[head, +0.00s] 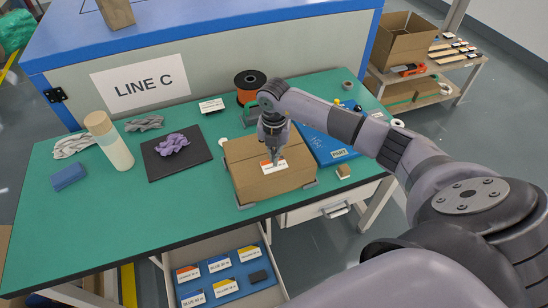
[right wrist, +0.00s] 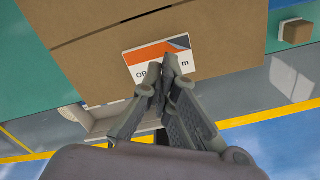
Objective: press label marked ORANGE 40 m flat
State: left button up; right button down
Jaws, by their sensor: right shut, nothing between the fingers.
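The label (right wrist: 145,52), white with an orange band, is on the top of a closed cardboard box (head: 252,178) on the green table. The letters "OR" and an "m" show on it in the right wrist view; my fingers hide the middle of its text. Its upper right corner there has a grey patch, perhaps a raised corner. In the head view the label (head: 267,169) is partly behind my right gripper (head: 276,161). That gripper is shut and empty, pointing down, its tips over the label. I cannot tell whether they touch it. My left gripper is not in view.
An open drawer (head: 205,291) below the table holds several labels. A blue board (head: 325,149) and an orange spool (head: 249,83) are beside and behind the box. A dark mat (head: 190,164) with a purple cloth and a bottle (head: 117,150) are to the left.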

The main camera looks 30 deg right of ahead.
jog(key=shift+f+b, duration=0.85)
jog(key=shift+f, duration=0.2)
dwell(0.9)
notch_tip(320, 180, up, 8)
jog(key=p, duration=0.6)
dwell(0.3)
